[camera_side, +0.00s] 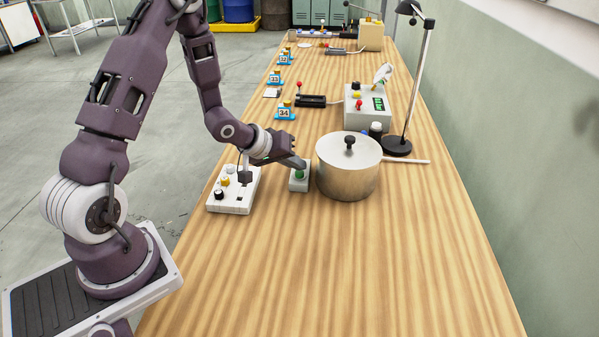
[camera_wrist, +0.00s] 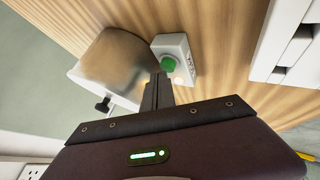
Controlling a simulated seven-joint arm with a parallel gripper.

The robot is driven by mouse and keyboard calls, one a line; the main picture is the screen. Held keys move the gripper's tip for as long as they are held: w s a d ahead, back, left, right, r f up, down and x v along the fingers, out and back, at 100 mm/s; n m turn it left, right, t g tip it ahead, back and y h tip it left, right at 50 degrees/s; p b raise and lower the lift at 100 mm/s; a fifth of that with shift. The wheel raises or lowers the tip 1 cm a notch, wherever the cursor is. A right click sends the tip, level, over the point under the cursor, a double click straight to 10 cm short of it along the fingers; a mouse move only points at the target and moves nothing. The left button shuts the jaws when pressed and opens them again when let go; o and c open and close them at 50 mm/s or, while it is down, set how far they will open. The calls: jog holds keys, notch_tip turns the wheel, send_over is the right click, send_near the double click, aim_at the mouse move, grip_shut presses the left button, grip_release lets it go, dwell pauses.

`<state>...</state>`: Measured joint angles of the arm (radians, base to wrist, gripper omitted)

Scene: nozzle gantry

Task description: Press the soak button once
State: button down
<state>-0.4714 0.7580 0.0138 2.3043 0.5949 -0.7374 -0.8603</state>
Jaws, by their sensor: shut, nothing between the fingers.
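The soak button is a green cap (camera_side: 299,174) on a small pale box (camera_side: 298,185) that stands on the wooden table. It also shows in the wrist view as a green cap (camera_wrist: 168,64) on its box (camera_wrist: 184,50). My gripper (camera_side: 302,163) is shut and empty, with its fingertips just above the green cap. In the wrist view the tip of my gripper (camera_wrist: 159,77) lies beside the near edge of the cap. Whether it touches the cap, I cannot tell.
A metal pot with a lid (camera_side: 348,168) stands close to the right of the button box. A white control box with knobs and a lever (camera_side: 234,190) stands to its left. A lamp (camera_side: 398,146) stands farther back. The table's front is clear.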

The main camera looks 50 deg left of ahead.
aim_at(296, 174)
jog(key=shift+r, duration=0.5)
jog(key=shift+r, duration=2.55)
jog(key=s+d+r+m+g+y, duration=0.2)
jog(key=s+d+r+m+y, duration=0.15)
jog(key=s+r, duration=0.7)
jog(key=s+d+r+m+h, duration=0.1)
jog(key=s+d, duration=0.3)
jog(key=s, duration=0.5)
jog(key=s+d+r+m+g+h, duration=0.1)
jog(key=s+d+r+m, duration=0.3)
jog(key=s, duration=0.4)
jog(key=shift+s+d+r+g+h, duration=0.25)
jog(key=shift+s+d+g+h, duration=0.15)
jog(key=shift+d, duration=0.25)
